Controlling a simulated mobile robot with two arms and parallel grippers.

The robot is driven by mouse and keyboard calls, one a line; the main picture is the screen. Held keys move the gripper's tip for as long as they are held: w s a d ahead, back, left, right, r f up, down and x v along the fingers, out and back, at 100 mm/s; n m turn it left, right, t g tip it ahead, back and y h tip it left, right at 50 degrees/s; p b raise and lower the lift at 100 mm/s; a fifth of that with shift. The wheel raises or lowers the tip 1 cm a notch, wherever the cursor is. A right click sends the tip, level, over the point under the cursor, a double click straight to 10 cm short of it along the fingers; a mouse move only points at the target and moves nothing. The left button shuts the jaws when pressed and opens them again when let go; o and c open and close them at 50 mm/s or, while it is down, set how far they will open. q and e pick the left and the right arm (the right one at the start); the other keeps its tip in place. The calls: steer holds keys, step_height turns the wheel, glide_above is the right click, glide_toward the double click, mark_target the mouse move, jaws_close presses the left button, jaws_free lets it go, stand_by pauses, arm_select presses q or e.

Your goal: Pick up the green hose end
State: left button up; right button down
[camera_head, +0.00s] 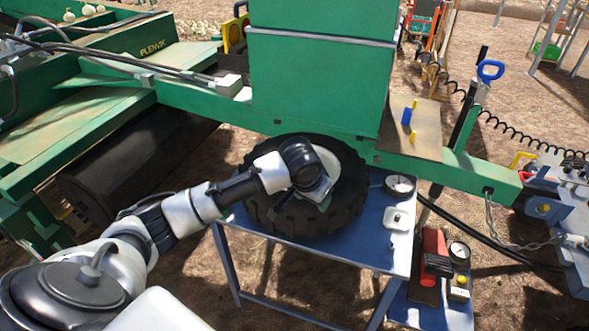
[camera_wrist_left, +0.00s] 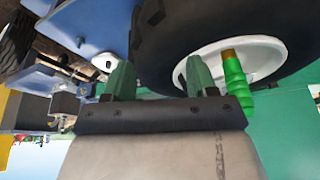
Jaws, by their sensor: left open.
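The green hose end (camera_wrist_left: 236,80) is bright green and ribbed with a brownish tip. In the left wrist view it is in front of the wheel's pale rim, just right of the right-hand finger and outside the gap between the fingers. My left gripper (camera_wrist_left: 158,76) is open, with nothing between its two green-grey fingers. In the head view my left gripper (camera_head: 320,193) is in front of the wheel hub, and I cannot make out the hose end there. My right gripper is not in view.
A round gauge (camera_head: 400,186) and a white fitting (camera_head: 397,219) are on the table's right side. The green machine frame (camera_head: 320,90) stands close behind the wheel.

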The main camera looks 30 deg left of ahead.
arm_select(q)
steer(key=w+a+r+n+y, duration=0.1)
steer(key=w+a+r+n, duration=0.25)
steer(key=a+r, duration=0.6)
steer(key=x, duration=0.4)
steer(key=shift+w+f, duration=0.25)
steer(key=shift+w, duration=0.2)
steer(key=x, duration=0.5)
steer(key=shift+f+b, duration=0.3)
steer(key=shift+b, duration=0.05)
steer(key=c, duration=1.1)
steer(key=shift+o, duration=0.2)
steer(key=shift+r, duration=0.2)
